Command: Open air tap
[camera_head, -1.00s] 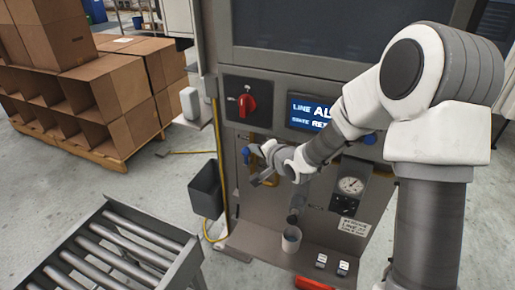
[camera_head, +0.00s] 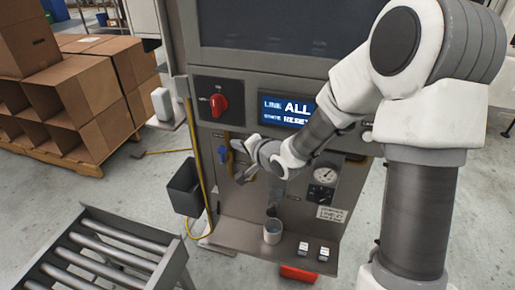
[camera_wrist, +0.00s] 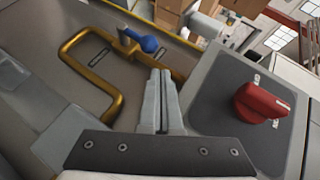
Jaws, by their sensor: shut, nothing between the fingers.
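The air tap shows as a blue lever (camera_head: 222,154) on the lower panel of the machine, below the red rotary switch. In the wrist view the blue lever (camera_wrist: 142,41) sits on a bent brass-coloured pipe (camera_wrist: 88,77). My gripper (camera_head: 238,158) is just right of the lever in the head view. In the wrist view my gripper (camera_wrist: 161,74) is shut and empty, its two fingers together. The fingertips point toward the lever, with a small gap seen between them. Whether they touch it in depth I cannot tell.
The red rotary switch (camera_wrist: 262,103) on its dark plate (camera_wrist: 235,90) stands close right of my fingers. A lit screen (camera_head: 287,110), gauge (camera_head: 325,175), cup (camera_head: 272,232) and dark bin (camera_head: 186,187) are nearby. A roller conveyor (camera_head: 105,255) stands front left.

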